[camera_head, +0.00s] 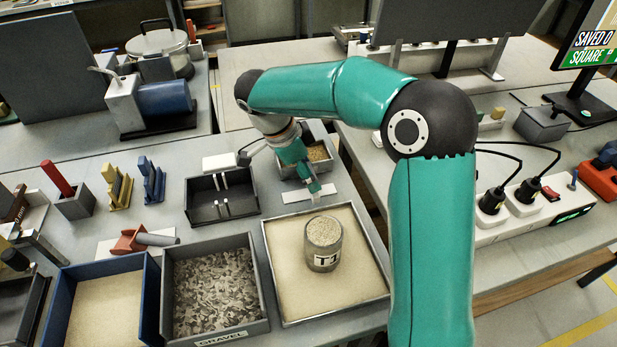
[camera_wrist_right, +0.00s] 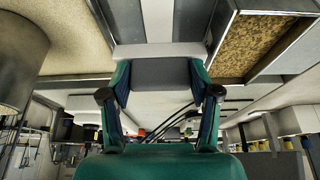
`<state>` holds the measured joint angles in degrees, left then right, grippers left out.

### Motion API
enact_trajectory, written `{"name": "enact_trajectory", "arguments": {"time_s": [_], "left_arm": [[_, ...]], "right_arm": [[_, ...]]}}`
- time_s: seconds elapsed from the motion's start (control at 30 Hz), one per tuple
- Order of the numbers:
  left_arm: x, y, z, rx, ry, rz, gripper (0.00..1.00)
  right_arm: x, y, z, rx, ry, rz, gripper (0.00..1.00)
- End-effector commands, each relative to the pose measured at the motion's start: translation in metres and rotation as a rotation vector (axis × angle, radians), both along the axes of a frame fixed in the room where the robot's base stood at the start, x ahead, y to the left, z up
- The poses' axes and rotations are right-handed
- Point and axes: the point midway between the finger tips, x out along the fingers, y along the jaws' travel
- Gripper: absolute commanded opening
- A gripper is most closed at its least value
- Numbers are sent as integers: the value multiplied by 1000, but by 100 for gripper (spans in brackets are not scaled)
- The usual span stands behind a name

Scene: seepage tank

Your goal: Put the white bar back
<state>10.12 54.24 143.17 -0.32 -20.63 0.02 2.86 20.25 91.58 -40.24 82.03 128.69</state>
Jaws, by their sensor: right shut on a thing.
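My left gripper is not in view.
A sand tray (camera_head: 283,314) holds a glass beaker (camera_head: 323,243) marked T1. A gravel tray (camera_head: 227,333) and a blue tray (camera_head: 150,292) stand to its left. A small granule-filled box (camera_head: 322,135) is behind the gripper. A power strip (camera_head: 540,212) lies at the right.

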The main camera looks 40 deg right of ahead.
Motion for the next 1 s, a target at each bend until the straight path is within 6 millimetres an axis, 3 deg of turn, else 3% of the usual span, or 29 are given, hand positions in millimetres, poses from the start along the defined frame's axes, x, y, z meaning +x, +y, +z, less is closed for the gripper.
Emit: {"name": "enact_trajectory", "arguments": {"time_s": [0.13,0.5,0.53,0.57,1.0], "left_arm": [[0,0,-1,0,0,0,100],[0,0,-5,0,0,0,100],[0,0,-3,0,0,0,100],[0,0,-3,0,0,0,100],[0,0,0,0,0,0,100]], "right_arm": [[-1,0,-16,0,2,-1,13],[0,0,-21,-1,-1,-1,13],[0,0,-19,0,0,0,66],[0,0,-19,0,0,0,72],[1,1,-14,-1,-1,-1,72]]}}
